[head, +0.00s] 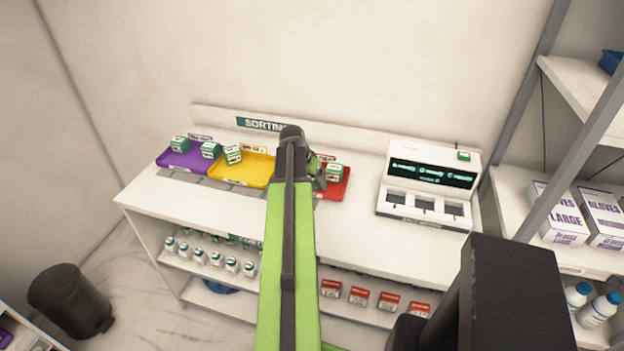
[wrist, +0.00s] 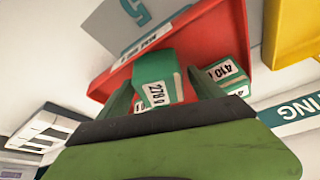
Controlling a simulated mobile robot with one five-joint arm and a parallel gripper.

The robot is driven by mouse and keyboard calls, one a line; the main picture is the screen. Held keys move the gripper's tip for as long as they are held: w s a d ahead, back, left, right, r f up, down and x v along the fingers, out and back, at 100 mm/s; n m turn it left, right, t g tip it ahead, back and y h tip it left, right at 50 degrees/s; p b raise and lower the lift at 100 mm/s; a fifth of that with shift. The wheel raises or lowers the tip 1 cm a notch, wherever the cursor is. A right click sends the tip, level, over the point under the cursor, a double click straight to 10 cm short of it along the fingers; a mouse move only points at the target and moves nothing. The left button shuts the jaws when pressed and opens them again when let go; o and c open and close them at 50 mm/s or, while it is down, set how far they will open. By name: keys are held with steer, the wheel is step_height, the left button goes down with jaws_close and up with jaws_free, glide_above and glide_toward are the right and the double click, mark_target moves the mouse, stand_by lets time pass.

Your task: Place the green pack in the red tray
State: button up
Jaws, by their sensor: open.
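The red tray (head: 333,191) lies on the white counter, right of the yellow tray, partly behind my arm. It fills much of the wrist view (wrist: 215,40). A green-and-white pack labelled 278 (wrist: 155,78) is between the fingers of my open gripper (wrist: 160,82), over or in the red tray; I cannot tell whether it touches the tray floor. A second green pack labelled 410 (wrist: 229,74) is in the red tray, just beyond one finger. In the head view one green pack (head: 335,172) shows beside my gripper (head: 317,172); I cannot tell which.
The yellow tray (head: 250,170) holds a green pack (head: 233,154). The purple tray (head: 180,160) holds green packs (head: 180,144). A white device with a dark screen (head: 430,175) stands to the right. The counter front is clear; a shelf rack (head: 575,130) stands at far right.

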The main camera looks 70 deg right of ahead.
steer(key=shift+r, duration=0.15)
steer(key=p+v, duration=1.1)
steer(key=v, duration=0.1)
